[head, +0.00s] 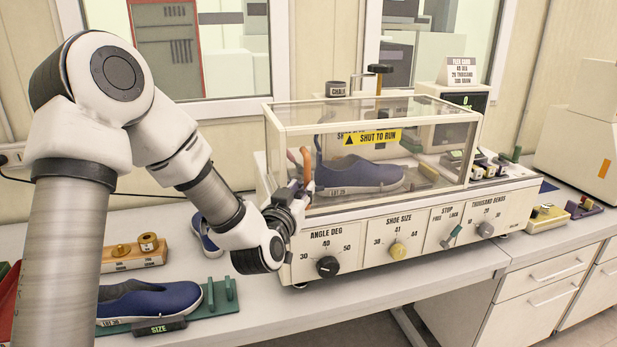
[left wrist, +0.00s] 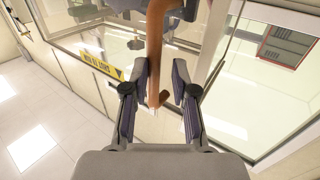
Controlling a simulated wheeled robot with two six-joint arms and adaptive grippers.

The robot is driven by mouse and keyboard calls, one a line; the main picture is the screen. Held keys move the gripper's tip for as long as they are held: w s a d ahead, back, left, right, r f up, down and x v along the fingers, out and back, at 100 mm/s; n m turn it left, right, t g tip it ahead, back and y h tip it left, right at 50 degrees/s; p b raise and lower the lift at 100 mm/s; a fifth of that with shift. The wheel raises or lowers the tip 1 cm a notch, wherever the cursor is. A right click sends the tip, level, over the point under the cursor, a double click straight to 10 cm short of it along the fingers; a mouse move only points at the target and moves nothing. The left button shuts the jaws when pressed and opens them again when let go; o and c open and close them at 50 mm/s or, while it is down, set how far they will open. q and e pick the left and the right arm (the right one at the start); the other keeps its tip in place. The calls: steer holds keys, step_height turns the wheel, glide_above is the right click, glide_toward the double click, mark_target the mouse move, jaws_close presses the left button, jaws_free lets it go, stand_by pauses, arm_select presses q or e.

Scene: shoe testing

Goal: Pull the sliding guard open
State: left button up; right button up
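The sliding guard (head: 440,138) is a clear panel in a cream frame on the test machine, with a yellow "SHUT TO RUN" label (head: 373,138). It stands across the front of the case, with a blue shoe (head: 362,178) behind it. Its orange-brown handle (head: 306,163) is near the guard's left end. My left gripper (head: 304,188) is at this handle. In the left wrist view, the handle (left wrist: 157,50) passes between the two fingers (left wrist: 160,75), which are apart with a gap visible on the right side. My right gripper is not in view.
The machine's front panel (head: 400,240) carries several knobs below the guard. A blue shoe (head: 150,300) and a weight block (head: 135,253) lie on the bench at the left. A chalk pot (head: 337,89) and a sign (head: 461,70) stand behind the case.

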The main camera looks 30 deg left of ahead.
mark_target(305, 186)
arm_select(q)
steer(key=w, duration=0.1)
steer(key=w+r+p, duration=0.1)
steer(key=shift+w+d, duration=0.15)
steer(key=shift+w, duration=0.2)
steer(key=shift+w+f, duration=0.15)
steer(key=shift+f, duration=0.1)
steer(key=shift+a+f, duration=0.1)
steer(key=shift+a, duration=0.2)
jaws_close()
steer(key=shift+w+d, duration=0.1)
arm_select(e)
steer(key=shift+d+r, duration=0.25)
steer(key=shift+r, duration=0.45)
arm_select(q)
steer(key=shift+w, duration=0.1)
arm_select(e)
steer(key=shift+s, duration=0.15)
